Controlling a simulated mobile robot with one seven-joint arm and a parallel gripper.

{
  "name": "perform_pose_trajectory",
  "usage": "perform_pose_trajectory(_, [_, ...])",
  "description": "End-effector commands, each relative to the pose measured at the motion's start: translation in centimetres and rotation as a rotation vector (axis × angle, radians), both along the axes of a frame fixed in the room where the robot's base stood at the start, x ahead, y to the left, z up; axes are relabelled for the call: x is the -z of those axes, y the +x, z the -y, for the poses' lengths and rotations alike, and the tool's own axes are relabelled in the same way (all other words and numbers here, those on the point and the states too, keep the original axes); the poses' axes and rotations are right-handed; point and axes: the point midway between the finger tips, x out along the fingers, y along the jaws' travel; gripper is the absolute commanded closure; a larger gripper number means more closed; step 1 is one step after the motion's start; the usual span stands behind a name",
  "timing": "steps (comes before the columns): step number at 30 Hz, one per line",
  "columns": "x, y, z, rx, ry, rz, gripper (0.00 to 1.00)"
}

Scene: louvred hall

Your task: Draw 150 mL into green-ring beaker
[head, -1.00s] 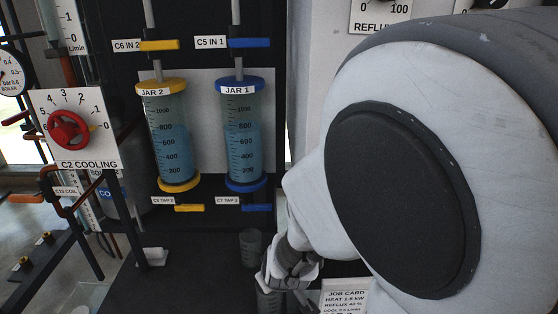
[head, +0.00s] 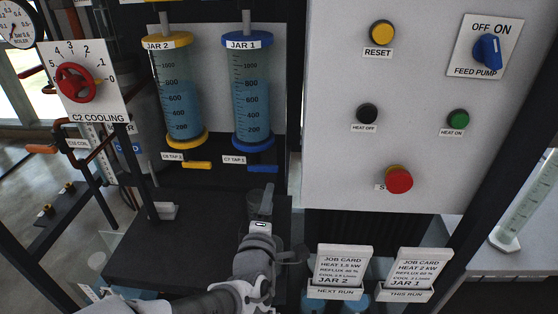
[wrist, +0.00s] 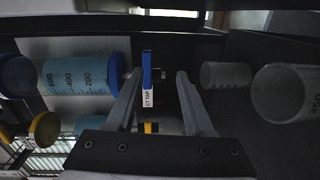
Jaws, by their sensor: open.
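JAR 1 (head: 252,100) is a blue-capped graduated cylinder holding blue liquid; it also shows sideways in the wrist view (wrist: 85,78). Its blue C7 tap handle (head: 262,169) sits below it. In the wrist view the tap handle (wrist: 147,68) appears between my open, empty fingers, and I cannot tell how far beyond them. My gripper (head: 266,198) is below the tap in the head view. A clear beaker (head: 254,204) stands under JAR 1, partly hidden by my gripper. The wrist view shows this smaller beaker (wrist: 225,75) and a larger one (wrist: 288,94). I see no green ring on either.
JAR 2 (head: 176,98) with yellow caps and its yellow tap (head: 197,165) are left of JAR 1. A button panel (head: 400,110) stands to the right. Two job cards (head: 342,265) are below it.

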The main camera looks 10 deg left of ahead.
Motion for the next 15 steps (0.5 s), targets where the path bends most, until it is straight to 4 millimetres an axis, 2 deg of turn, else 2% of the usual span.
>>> perform_pose_trajectory(3, [-1.2,-0.4,-1.0,-0.03,-0.04,0.066,0.47])
perform_pose_trajectory(8, [-1.5,-0.1,-1.3,-0.037,-0.051,0.088,0.47])
perform_pose_trajectory(15, [-1.2,2.6,-1.3,-0.034,-0.048,0.085,0.47])
